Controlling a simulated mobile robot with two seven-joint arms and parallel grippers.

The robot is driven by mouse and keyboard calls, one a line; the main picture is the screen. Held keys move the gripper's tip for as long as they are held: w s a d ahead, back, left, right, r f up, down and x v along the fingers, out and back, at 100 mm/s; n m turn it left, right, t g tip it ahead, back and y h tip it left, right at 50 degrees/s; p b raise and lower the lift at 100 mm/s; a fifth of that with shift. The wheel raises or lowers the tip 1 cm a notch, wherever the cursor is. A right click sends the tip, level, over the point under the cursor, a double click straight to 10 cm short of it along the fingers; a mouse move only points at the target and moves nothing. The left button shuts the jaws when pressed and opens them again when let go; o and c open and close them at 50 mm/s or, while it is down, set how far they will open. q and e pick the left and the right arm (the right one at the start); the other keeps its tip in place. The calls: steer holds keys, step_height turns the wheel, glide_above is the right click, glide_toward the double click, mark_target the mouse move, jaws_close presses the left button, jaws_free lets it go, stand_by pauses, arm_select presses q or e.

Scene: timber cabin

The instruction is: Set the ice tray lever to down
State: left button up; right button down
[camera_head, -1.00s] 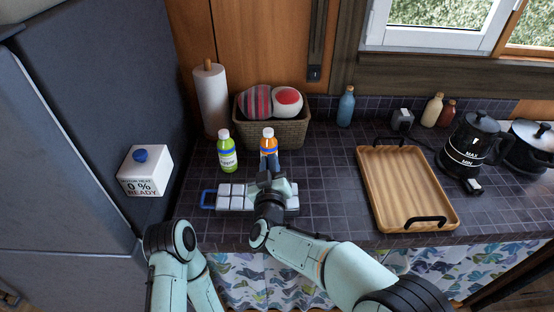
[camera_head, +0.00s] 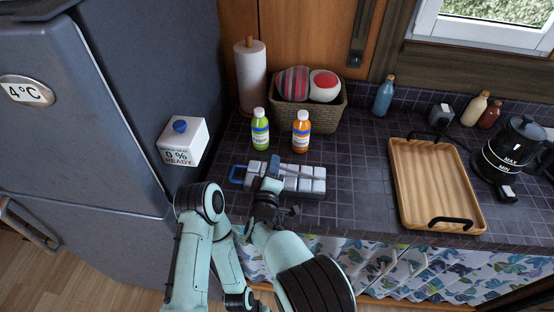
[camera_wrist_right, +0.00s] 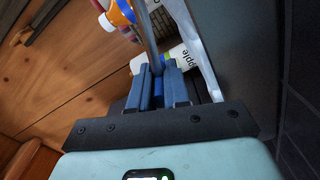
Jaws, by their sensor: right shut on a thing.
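My right gripper (camera_head: 272,182) is at the tray's left half. In the right wrist view, my right gripper (camera_wrist_right: 158,84) is shut on the lever's blue end, and the grey bar (camera_wrist_right: 148,40) extends out between the fingers. My left arm shows at the lower left, but its gripper is not visible.
Green (camera_head: 260,132) and orange (camera_head: 301,134) bottles stand just behind the tray. A basket (camera_head: 318,118) stands behind them. A wooden tray (camera_head: 437,182) lies to the right. A white box (camera_head: 182,142) is near the fridge (camera_head: 90,120). Bare counter separates the two trays.

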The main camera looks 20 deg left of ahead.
steer(key=shift+a+f+n, duration=0.15)
steer(key=shift+f+n, duration=0.45)
steer(key=shift+f, duration=0.3)
steer(key=c, duration=1.1)
jaws_free()
steer(key=shift+s, duration=0.1)
steer(key=shift+f, duration=0.1)
